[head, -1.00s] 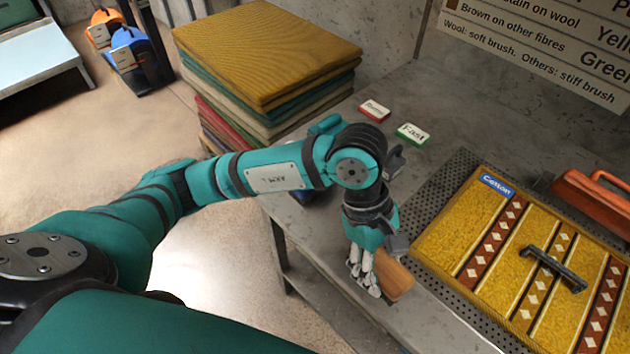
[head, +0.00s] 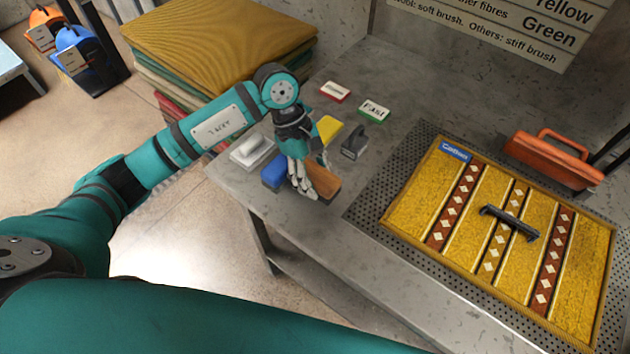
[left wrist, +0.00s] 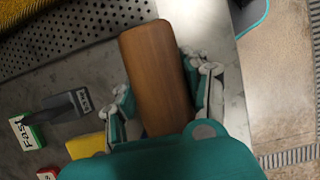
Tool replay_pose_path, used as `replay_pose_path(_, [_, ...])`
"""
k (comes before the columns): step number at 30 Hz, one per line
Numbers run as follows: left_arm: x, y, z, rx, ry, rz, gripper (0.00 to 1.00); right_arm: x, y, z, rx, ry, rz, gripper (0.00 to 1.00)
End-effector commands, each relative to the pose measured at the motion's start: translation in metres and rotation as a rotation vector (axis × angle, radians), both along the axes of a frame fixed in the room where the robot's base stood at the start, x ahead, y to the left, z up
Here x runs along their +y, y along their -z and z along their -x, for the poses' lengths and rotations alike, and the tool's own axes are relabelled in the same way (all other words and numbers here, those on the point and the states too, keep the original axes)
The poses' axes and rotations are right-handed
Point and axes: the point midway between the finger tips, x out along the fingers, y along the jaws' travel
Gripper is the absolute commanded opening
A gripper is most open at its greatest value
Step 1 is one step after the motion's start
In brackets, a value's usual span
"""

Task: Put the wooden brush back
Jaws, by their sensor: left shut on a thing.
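The wooden brush (head: 323,180) is a brown, rounded block near the bench's front edge, left of the perforated rug tray. My left gripper (head: 303,184) is shut on it and partly covers it in the head view. In the left wrist view the brush (left wrist: 160,70) lies lengthwise between the fingers (left wrist: 163,92). I cannot tell whether its underside touches the bench. My right gripper is not in view.
A blue block (head: 273,172), a yellow block (head: 326,131), a dark stamp-like tool (head: 354,143) and a white-grey tool (head: 252,152) stand close by. The yellow rug (head: 408,212) lies on the tray to the right. Stacked rugs (head: 220,35) stand behind.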

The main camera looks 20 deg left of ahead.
Motion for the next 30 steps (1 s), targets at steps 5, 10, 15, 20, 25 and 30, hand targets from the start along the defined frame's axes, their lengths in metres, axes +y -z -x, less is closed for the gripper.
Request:
replay_pose_path(5, [-0.001,0.021,0.002,0.007,-0.002,0.001,0.08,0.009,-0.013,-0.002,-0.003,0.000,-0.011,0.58])
replay_pose_path(10, [-0.001,0.033,0.001,0.000,0.001,0.000,0.08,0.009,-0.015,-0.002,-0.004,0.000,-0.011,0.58])
replay_pose_path(15, [-0.001,0.034,0.001,0.000,0.001,0.000,0.08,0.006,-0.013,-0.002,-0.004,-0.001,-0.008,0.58])
replay_pose_path(20, [0.000,0.036,0.001,0.001,0.000,0.000,0.50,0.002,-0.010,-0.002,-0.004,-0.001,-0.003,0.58])
replay_pose_path(25, [0.000,0.036,0.001,0.001,-0.001,0.000,0.69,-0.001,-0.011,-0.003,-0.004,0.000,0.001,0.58])
replay_pose_path(30, [0.000,0.035,0.001,0.001,0.000,0.000,0.69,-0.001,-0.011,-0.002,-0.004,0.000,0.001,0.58])
